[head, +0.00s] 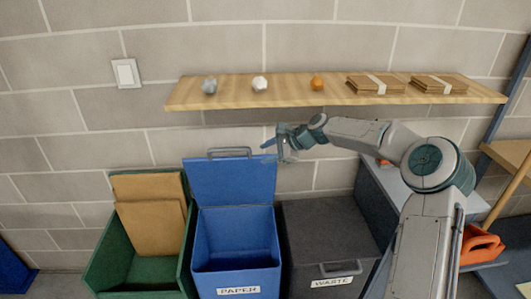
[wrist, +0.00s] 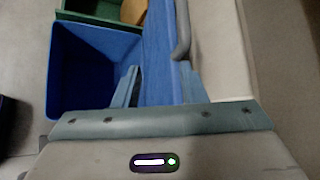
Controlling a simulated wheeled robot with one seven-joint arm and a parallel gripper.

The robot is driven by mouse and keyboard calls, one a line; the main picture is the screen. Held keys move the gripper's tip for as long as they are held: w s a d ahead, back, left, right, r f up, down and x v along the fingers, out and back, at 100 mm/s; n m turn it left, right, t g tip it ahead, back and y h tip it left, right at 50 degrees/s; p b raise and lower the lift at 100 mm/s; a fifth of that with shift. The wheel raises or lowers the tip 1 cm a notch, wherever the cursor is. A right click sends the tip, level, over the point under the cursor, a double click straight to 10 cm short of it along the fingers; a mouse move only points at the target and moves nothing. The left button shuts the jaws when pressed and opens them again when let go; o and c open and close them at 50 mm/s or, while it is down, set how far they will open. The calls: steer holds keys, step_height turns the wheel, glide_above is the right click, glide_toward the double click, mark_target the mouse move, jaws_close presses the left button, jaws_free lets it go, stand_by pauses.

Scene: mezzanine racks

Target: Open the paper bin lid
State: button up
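The blue paper bin (head: 237,255) stands on the floor with its label facing front. Its lid (head: 232,181) is raised, standing nearly upright at the back, with a grey handle (head: 229,152) along the top edge. The bin's mouth is open and the inside looks empty. My gripper (head: 270,148) is at the lid's upper right corner. In the wrist view the fingers of my gripper (wrist: 160,86) are apart, with the blue lid (wrist: 157,50) showing between and beyond them and the handle (wrist: 182,30) beside it. Whether the fingers touch the lid is unclear.
A green bin (head: 135,275) with cardboard (head: 150,225) stands left; the closed dark waste bin (head: 330,240) stands right. A wooden shelf (head: 215,94) above holds crumpled balls and cardboard bundles. A grey cabinet and an orange item (head: 482,246) are at right.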

steer(key=shift+a+f, duration=0.15)
steer(key=c, duration=0.7)
steer(key=s+a+f+h, duration=0.1)
steer(key=a+f, duration=0.2)
steer(key=f, duration=0.1)
steer(key=s+a+f+n, duration=0.1)
steer(key=a+f, duration=0.2)
steer(key=f, duration=0.1)
steer(key=s+a+f+n+h, duration=0.1)
steer(key=a+f, duration=0.3)
steer(key=f, duration=0.1)
steer(key=shift+s+t+h, duration=0.15)
steer(key=shift+t+h, duration=0.15)
jaws_close()
steer(key=n+t+h, duration=0.5)
steer(key=n+t, duration=0.8)
steer(key=t, duration=0.1)
glide_toward(227, 151)
steer(key=w+p, duration=0.1)
steer(key=w, duration=0.1)
steer(key=w+p, duration=0.1)
steer(key=w, duration=0.1)
steer(key=w+p, duration=0.2)
steer(key=w, duration=0.1)
steer(key=shift+a, duration=0.35)
